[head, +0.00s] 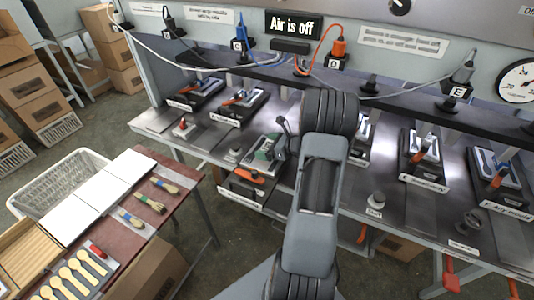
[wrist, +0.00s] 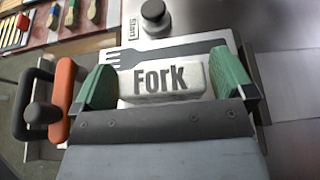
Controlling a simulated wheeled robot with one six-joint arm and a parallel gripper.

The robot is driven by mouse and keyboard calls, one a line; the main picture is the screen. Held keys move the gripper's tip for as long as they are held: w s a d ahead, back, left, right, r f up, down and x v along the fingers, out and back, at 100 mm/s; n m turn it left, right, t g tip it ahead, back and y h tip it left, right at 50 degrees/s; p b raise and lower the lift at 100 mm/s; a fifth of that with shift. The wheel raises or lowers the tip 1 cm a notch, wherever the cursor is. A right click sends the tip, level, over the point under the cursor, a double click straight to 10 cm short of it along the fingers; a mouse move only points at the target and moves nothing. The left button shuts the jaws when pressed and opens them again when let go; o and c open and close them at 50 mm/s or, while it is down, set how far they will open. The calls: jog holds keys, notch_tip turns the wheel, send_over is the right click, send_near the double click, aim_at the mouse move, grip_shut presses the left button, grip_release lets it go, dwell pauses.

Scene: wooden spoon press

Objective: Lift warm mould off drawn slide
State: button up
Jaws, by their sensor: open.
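My gripper (wrist: 163,88) is open, its green fingers on either side of a pale block marked "Fork" (wrist: 165,80) in the wrist view. The block looks like the mould; it rests on a light plate with a dark fork shape (wrist: 190,50). I cannot tell whether the fingers touch its ends. In the head view my gripper (head: 268,148) is low over a station at the bench's front edge, where an orange handle (head: 248,174) sticks out. That handle also shows at left in the wrist view (wrist: 62,100), beside a dark knob. My arm hides part of this station.
Other stations with orange levers (head: 420,148) line the bench. A Start button (wrist: 156,14) sits just beyond the plate. A sign (head: 293,24) reads "Air is off". At left, a side table holds white boards (head: 97,190) and wooden spoons (head: 75,275), with a basket behind.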

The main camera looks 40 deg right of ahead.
jog(key=shift+x, duration=0.95)
jog(key=shift+c, duration=0.5)
jog(key=c, duration=1.3)
jog(key=shift+r, duration=0.1)
jog(key=shift+c, duration=0.7)
jog(key=shift+r, duration=0.1)
